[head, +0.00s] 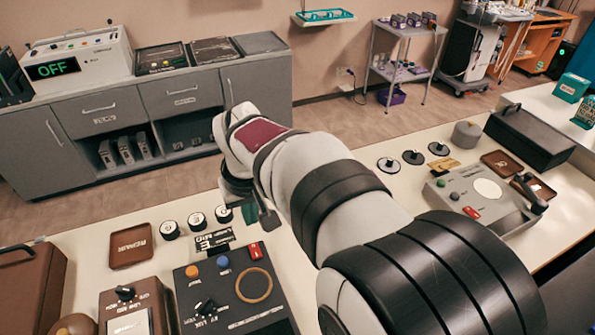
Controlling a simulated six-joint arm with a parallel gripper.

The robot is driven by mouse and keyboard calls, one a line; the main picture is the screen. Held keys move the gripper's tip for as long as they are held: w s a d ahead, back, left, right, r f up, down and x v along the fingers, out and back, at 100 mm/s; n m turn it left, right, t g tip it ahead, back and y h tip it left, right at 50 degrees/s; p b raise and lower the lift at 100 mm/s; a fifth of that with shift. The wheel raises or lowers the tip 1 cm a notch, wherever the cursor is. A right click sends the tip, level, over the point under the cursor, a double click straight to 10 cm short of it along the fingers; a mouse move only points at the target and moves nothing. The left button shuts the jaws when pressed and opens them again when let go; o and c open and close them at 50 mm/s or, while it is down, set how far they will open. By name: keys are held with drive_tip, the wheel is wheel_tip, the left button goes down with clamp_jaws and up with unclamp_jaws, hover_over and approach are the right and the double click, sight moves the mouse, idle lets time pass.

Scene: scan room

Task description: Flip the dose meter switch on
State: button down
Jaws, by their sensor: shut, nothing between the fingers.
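I cannot read which device is the dose meter. A dark control box (232,293) stands on the near table, with an orange button, a blue button, a black knob, a tan ring and a small red switch (255,250) at its back right corner. A grey device (478,196) on the right has a green button, a pale round dial, a black lever and a red switch (471,212). My gripper (268,222) is shut and empty, pointing down just behind the dark box near its red switch. My arm hides part of it, and I cannot tell whether it touches anything.
A white unit with a display (54,68) reading OFF stands on the back cabinet. A brown case (30,293) and a brown box (136,308) stand at the front left.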

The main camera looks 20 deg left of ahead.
sight(257, 253)
drive_tip(key=x, duration=1.3)
drive_tip(key=shift+s+d+f, duration=0.1)
drive_tip(key=shift+s+d, duration=0.25)
drive_tip(key=shift+d, duration=0.05)
drive_tip(key=shift+f, duration=0.4)
drive_tip(key=shift+s+d+f, duration=0.1)
drive_tip(key=shift+f, duration=0.25)
drive_tip(key=shift+r, duration=0.1)
drive_tip(key=shift+w+a+r, duration=0.25)
drive_tip(key=shift+w+a, duration=0.2)
drive_tip(key=shift+r, duration=0.1)
